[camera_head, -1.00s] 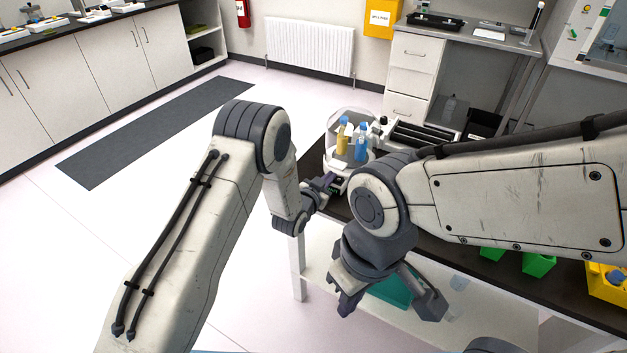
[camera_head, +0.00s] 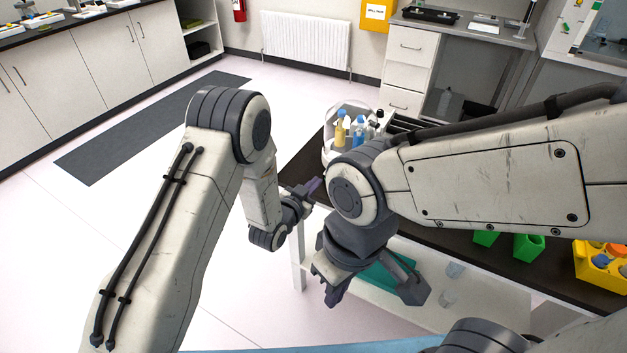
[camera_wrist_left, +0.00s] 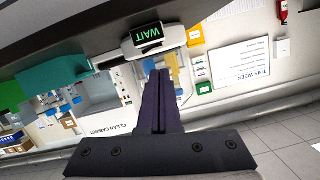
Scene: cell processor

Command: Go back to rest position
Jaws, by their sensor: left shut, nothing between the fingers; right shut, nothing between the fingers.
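My left gripper (camera_head: 312,188) is shut and empty, pointing right beside the bench's left end in the head view. Its closed dark fingers also show in the left wrist view (camera_wrist_left: 158,98). My right gripper (camera_head: 330,295) hangs lower, pointing down in front of the bench, shut with nothing in it. The white cell processor (camera_head: 330,152) stands on the dark bench top behind the arms, with yellow and blue bottles in it. My right arm hides part of it. A small screen reading WAIT (camera_wrist_left: 148,33) shows in the left wrist view.
The dark bench top (camera_head: 460,250) runs to the right, with green containers (camera_head: 528,246) and a yellow rack (camera_head: 598,268). A teal item (camera_head: 385,277) lies on the lower shelf (camera_head: 500,315). Open floor (camera_head: 100,250) is on the left.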

